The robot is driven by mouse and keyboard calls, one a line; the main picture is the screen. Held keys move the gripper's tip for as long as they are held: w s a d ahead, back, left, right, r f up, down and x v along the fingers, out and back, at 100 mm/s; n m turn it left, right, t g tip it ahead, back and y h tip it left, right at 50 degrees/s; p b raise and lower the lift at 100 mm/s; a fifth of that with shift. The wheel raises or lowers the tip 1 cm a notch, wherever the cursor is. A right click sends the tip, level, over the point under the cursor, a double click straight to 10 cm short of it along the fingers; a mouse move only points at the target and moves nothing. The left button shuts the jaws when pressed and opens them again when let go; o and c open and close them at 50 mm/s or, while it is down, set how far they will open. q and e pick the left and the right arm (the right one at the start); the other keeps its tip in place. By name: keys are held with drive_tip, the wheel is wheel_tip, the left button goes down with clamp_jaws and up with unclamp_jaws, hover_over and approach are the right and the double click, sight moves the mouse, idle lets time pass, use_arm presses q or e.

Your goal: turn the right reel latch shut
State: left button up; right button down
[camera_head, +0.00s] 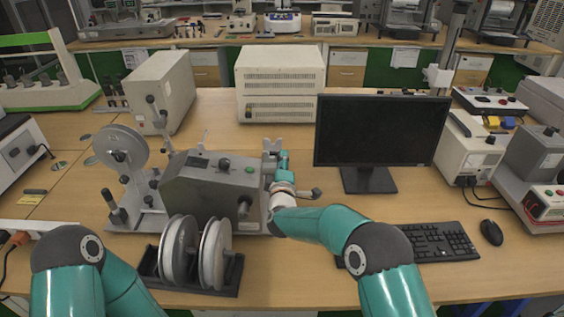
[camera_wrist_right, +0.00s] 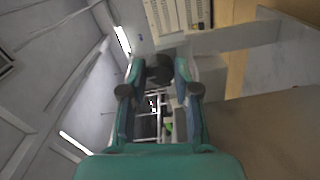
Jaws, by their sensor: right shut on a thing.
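The grey reel machine (camera_head: 215,187) stands on the bench left of centre. A grey reel (camera_head: 120,140) is mounted at its left end. My right gripper (camera_head: 282,155) is at the machine's right end, beside a small upright metal bracket (camera_head: 267,152). In the right wrist view my right gripper (camera_wrist_right: 158,88) has its fingers closed about a small dark part (camera_wrist_right: 159,68), which looks like the right reel latch. The latch's turn angle cannot be made out. My left arm shows at the lower left, but its gripper is out of view.
Two grey reels (camera_head: 213,255) stand in a dark rack (camera_head: 232,275) in front of the machine. A monitor (camera_head: 378,132), keyboard (camera_head: 438,242) and mouse (camera_head: 491,232) stand to the right. A beige cabinet (camera_head: 280,82) is behind.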

drive_tip(key=shift+s+a+f, duration=0.1)
drive_tip(key=shift+a+f, duration=0.05)
drive_tip(key=shift+a, duration=0.1)
drive_tip(key=c, duration=0.8)
unclamp_jaws()
drive_tip(key=shift+c, duration=0.2)
drive_tip(key=shift+d, duration=0.1)
drive_tip(key=shift+s, duration=0.1)
drive_tip(key=s, duration=1.1)
drive_tip(key=shift+s, duration=0.35)
